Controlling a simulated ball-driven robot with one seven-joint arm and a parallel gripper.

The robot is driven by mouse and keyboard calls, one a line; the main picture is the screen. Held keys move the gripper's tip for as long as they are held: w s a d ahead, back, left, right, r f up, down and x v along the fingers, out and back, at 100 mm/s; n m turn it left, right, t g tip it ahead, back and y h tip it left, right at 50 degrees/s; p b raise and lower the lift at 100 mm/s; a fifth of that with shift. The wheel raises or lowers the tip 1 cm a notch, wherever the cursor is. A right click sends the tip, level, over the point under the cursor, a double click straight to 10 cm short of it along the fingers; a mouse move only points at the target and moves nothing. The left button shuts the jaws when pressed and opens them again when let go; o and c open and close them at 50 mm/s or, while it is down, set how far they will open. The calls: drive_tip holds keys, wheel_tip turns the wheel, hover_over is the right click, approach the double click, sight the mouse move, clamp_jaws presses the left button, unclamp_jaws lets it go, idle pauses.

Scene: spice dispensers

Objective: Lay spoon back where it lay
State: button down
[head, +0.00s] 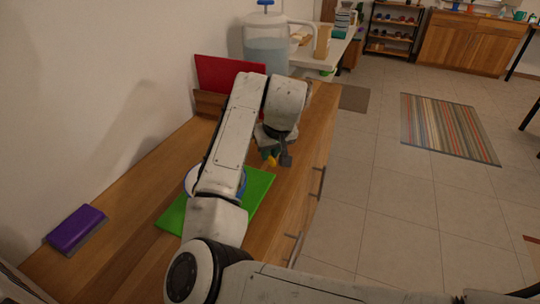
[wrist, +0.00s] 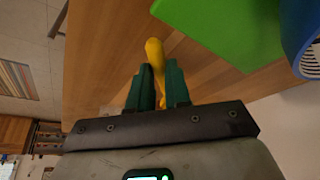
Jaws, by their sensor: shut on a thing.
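My gripper (wrist: 155,74) is shut on a yellow spoon (wrist: 154,52), seen in the wrist view with the green fingers on either side of it. The spoon's far end points up the picture, over the wooden counter (wrist: 105,70). In the head view, my gripper (head: 267,153) is over the counter (head: 310,130), beyond the green board, with a small yellow part of the spoon (head: 272,161) showing. The rest of the spoon is hidden there. I cannot tell whether the spoon touches the counter.
A green board (head: 262,182) lies on the counter, with a blue-rimmed white container (head: 243,183) partly behind my arm. A purple object (head: 76,228) lies at left. A red panel (head: 225,75) and a water dispenser (head: 265,50) stand at the back. The counter's right edge drops to tiled floor.

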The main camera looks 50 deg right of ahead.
drive_tip(key=shift+f, duration=0.65)
drive_tip(key=shift+f, duration=0.15)
drive_tip(key=c, duration=1.1)
unclamp_jaws()
drive_tip(key=p+v, duration=0.1)
drive_tip(key=v, duration=1.1)
